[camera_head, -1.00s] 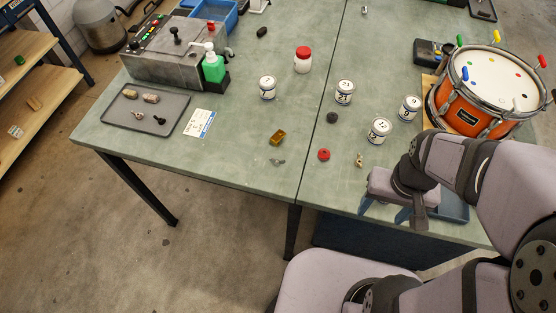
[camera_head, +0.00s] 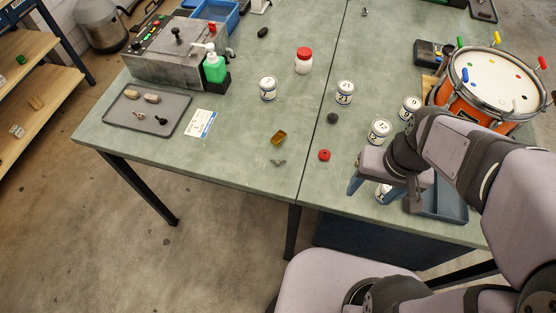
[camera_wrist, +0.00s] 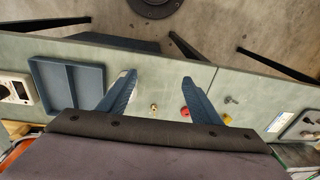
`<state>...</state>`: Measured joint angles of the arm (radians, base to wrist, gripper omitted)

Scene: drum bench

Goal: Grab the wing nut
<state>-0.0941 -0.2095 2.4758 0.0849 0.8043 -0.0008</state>
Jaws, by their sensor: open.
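The wing nut (camera_head: 278,162) is a small grey winged piece. It lies on the green bench near the front edge, left of the seam, just below a gold box-like piece (camera_head: 279,138). In the wrist view the wing nut (camera_wrist: 231,99) is right of the right finger. My gripper (camera_head: 381,190) is open and apart from the wing nut, well to its right over the front of the bench. In the wrist view the gripper (camera_wrist: 159,78) has its two blue fingers spread, with nothing held between them.
A red round piece (camera_head: 324,155) lies between my gripper and the wing nut. A small brass piece (camera_wrist: 153,107) shows between the fingers. Several labelled cans, one (camera_head: 379,131), stand nearby. A blue tray (camera_head: 452,205) is to the right.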

